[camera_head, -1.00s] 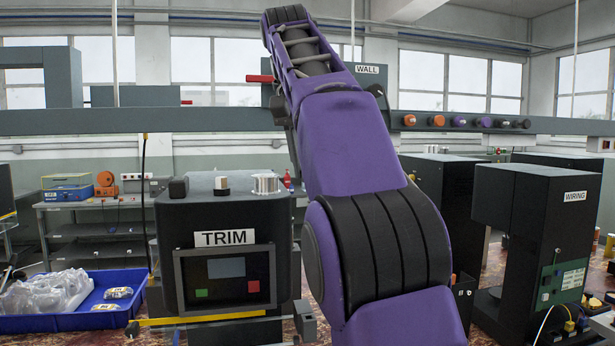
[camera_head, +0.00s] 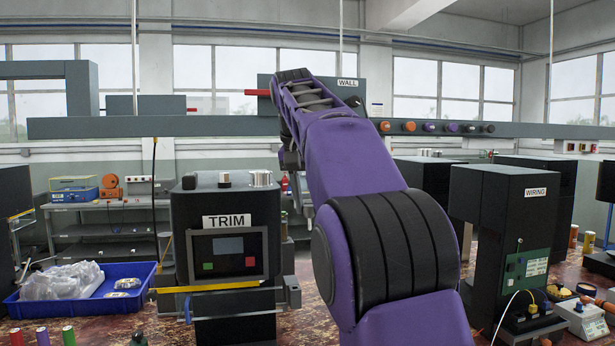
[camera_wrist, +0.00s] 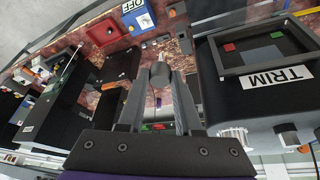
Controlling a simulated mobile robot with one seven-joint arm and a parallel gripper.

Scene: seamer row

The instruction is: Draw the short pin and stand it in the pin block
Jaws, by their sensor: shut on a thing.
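In the wrist view my gripper (camera_wrist: 161,84) is shut on a small grey, round-ended piece (camera_wrist: 160,72), which looks like the pin. Its length cannot be judged, as the fingers cover part of it. In the head view my purple arm reaches away from me, and its far links hide most of the gripper and what it holds. The gripper is to the right of the TRIM machine (camera_head: 226,295) in that view. I cannot make out the pin block for certain in either view.
The TRIM machine stands close beside the gripper, with a metal cylinder (camera_head: 261,178) on top. A blue tray (camera_head: 85,305) with plastic bags lies left. The WIRING machine (camera_head: 530,215) stands right. A grey rail (camera_head: 150,127) crosses behind. Several coloured cylinders (camera_head: 42,336) stand at lower left.

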